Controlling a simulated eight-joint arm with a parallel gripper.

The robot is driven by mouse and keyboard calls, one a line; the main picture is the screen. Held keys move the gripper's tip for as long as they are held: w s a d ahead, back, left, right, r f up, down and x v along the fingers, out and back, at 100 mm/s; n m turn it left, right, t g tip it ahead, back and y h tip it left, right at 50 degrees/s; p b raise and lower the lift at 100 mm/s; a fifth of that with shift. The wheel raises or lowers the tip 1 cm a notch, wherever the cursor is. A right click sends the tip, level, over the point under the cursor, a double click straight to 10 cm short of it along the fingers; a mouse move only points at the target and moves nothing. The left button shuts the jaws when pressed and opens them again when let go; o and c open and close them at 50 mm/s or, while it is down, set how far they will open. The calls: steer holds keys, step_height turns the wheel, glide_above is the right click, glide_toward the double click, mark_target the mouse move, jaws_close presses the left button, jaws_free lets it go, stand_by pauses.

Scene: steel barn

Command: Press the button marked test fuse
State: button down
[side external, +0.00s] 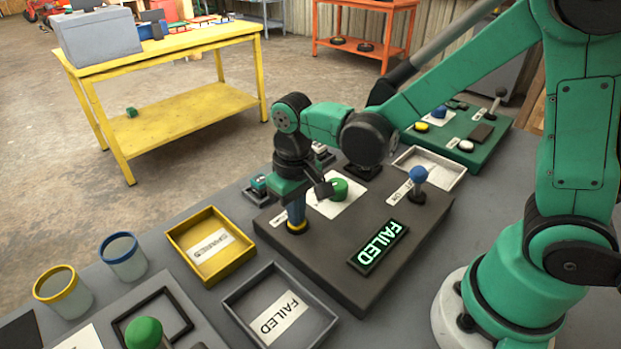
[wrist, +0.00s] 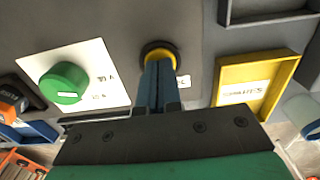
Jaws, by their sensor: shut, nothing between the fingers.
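My gripper (side external: 296,222) points down with its blue fingers closed together and empty. The fingertips are at a round yellow button with a dark collar (wrist: 158,51) on the dark grey panel (side external: 335,290). They look to be on the button or just over it; whether it is pressed in cannot be told. A white label (wrist: 184,81) beside this button is mostly hidden by the fingers, so its words cannot be read. A lit display (side external: 378,247) on the panel reads FAILED in green.
A green knob (side external: 339,189) on a white plate and a blue-topped lever (side external: 418,175) stand on the same panel. A yellow tray (side external: 237,269) and a grey tray labelled FAILED (side external: 312,333) lie close by. Two cups stand further left.

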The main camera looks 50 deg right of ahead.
steer(key=shift+r, duration=3.75)
steer(key=s+d+r+t, duration=0.2)
steer(key=s+d+t, duration=0.1)
steer(key=d+t, duration=0.3)
steer(key=shift+s+t, duration=0.4)
steer(key=shift+t, duration=0.2)
